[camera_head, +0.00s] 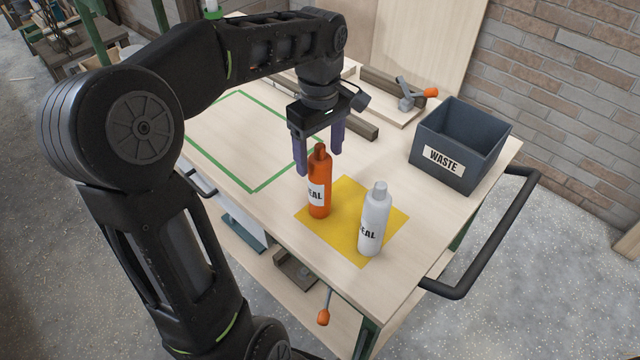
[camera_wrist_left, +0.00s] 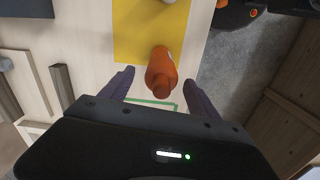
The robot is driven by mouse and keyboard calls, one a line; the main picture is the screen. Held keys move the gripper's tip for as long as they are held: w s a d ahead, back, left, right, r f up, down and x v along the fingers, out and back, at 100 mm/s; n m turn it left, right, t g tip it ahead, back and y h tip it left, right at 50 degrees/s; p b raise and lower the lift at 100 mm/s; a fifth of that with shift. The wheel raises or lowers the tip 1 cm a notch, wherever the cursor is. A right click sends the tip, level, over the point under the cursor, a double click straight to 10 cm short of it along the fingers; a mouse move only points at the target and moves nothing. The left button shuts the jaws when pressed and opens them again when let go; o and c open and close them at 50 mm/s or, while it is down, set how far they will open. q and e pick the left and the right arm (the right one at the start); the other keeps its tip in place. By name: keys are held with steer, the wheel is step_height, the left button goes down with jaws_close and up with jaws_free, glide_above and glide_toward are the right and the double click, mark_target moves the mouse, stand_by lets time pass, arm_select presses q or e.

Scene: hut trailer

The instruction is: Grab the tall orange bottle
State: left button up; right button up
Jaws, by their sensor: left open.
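The tall orange bottle (camera_head: 319,187) stands upright on the yellow square, near its left corner, with a white label on its side. My left gripper (camera_head: 321,162) is open above it, fingers pointing down, with the bottle's cap showing between the purple fingers. In the left wrist view the orange bottle (camera_wrist_left: 161,72) shows ahead between the spread fingertips (camera_wrist_left: 158,78). I cannot tell whether either finger touches it. My right gripper is not in view.
A white bottle (camera_head: 374,220) stands close by on the yellow square (camera_head: 345,203). A dark waste bin (camera_head: 459,145) is at the table's right. A clamp (camera_head: 412,94) and wood strips lie at the back. The green-outlined area (camera_head: 236,140) is mostly clear.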

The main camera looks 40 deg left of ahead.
mark_target(320, 172)
arm_select(q)
steer(key=shift+d+f, duration=0.15)
steer(key=shift+f, duration=2.45)
jaws_close()
